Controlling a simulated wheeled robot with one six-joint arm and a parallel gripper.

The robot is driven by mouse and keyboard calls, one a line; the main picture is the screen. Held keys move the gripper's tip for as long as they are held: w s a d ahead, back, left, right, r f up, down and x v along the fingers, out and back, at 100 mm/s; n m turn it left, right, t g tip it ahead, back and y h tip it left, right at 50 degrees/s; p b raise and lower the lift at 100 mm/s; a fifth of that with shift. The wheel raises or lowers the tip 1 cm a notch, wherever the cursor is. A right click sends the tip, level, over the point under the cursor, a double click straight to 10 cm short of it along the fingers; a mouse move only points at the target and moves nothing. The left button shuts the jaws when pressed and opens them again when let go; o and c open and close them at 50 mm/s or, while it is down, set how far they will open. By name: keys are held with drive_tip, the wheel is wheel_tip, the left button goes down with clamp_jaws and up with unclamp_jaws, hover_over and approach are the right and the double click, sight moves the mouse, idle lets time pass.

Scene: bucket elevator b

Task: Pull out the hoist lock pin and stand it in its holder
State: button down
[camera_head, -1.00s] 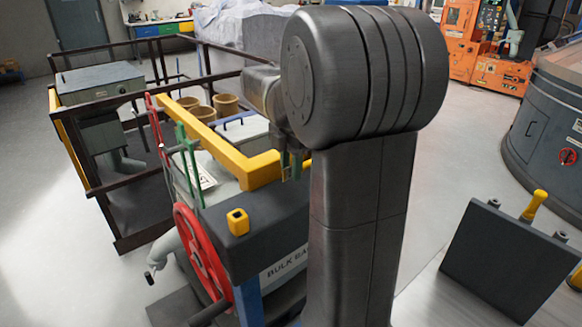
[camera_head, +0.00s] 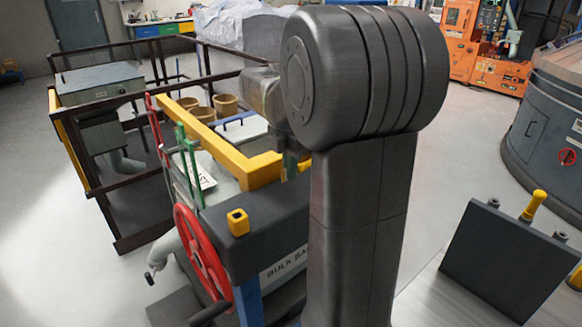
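A small yellow block with a dark opening in its top (camera_head: 237,222) sits on the dark housing above the red handwheel; it may be the holder, and no pin shows in it. A yellow-handled peg (camera_head: 535,204) stands upright at the top edge of a dark panel at the right; I cannot tell whether it is the hoist lock pin. My gripper (camera_head: 291,163) shows only in part beside the yellow bar, mostly hidden behind my own large grey arm joint. I cannot see whether its fingers are open or what they touch.
A yellow bar (camera_head: 225,150) runs along the machine top, with green levers (camera_head: 188,150) and the red handwheel (camera_head: 200,255) at its left. Brown railings (camera_head: 120,95) enclose the machine's far side. Open floor lies left and right of the machine.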

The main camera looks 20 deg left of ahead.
drive_tip(key=shift+s+a, duration=0.25)
drive_tip(key=shift+s, duration=0.2)
drive_tip(key=shift+s+a, duration=0.45)
drive_tip(key=shift+s, duration=0.3)
drive_tip(key=shift+s+a, duration=0.5)
drive_tip(key=shift+s, duration=0.3)
drive_tip(key=shift+s+a, duration=0.45)
drive_tip(key=shift+s, duration=0.3)
drive_tip(key=shift+s, duration=0.1)
drive_tip(key=shift+s+a+p, duration=0.25)
drive_tip(key=shift+s+a, duration=0.25)
drive_tip(key=shift+s, duration=0.35)
drive_tip(key=shift+s+a+p, duration=0.25)
drive_tip(key=shift+s+a, duration=0.25)
drive_tip(key=shift+s, duration=0.3)
